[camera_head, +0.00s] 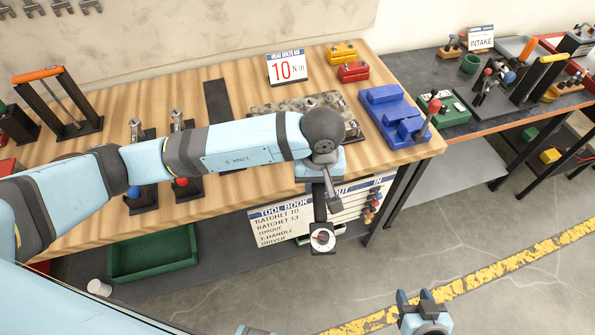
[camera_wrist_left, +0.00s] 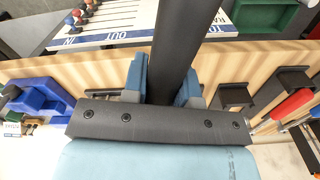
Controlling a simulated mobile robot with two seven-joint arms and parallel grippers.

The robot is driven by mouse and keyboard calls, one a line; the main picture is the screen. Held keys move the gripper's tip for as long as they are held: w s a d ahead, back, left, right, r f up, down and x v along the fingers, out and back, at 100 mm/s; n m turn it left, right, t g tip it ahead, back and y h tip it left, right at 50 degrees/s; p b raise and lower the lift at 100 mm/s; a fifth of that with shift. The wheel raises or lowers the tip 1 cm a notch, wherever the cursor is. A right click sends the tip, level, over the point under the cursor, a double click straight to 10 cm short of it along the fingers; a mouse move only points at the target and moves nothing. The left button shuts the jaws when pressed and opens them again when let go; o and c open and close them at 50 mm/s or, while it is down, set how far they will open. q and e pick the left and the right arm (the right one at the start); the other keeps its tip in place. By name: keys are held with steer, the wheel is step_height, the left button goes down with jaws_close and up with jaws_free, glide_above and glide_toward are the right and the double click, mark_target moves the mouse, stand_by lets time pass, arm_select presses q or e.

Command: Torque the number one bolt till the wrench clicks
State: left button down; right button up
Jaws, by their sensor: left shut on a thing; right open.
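My left gripper (camera_head: 320,178) hangs past the bench's front edge, its arm crossing over the bench. It is shut on a dark bar-shaped tool, which looks like the torque wrench (camera_head: 322,238), with a round dial at its lower end. In the left wrist view the dark bar (camera_wrist_left: 174,45) runs between the two blue fingers (camera_wrist_left: 162,82). The grey metal block with bolts (camera_head: 268,108) lies on the bench behind my arm, partly hidden. I cannot tell which bolt is number one. My right gripper (camera_head: 422,302) is open and empty over the floor, low in the head view.
A sign reading 10 N m (camera_head: 288,67) stands behind the block. A blue holder (camera_head: 392,115) sits at the bench's right. Tool stands (camera_head: 145,195) stand left under my arm. The tool book board (camera_head: 285,220) hangs below the front edge, close to the held tool. A green bin (camera_head: 150,260) is lower left.

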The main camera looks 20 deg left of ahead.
arm_select(q)
steer(key=w+d+n+b, duration=0.5)
steer(key=w+d+n, duration=0.2)
steer(key=d, duration=0.5)
steer(key=shift+w+d+n, duration=0.2)
steer(key=shift+w+n, duration=0.2)
steer(key=shift+w, duration=0.9)
steer(key=shift+f+b, duration=0.15)
steer(key=shift+b, duration=0.3)
steer(key=shift+f+b, duration=0.85)
steer(key=shift+f, duration=0.05)
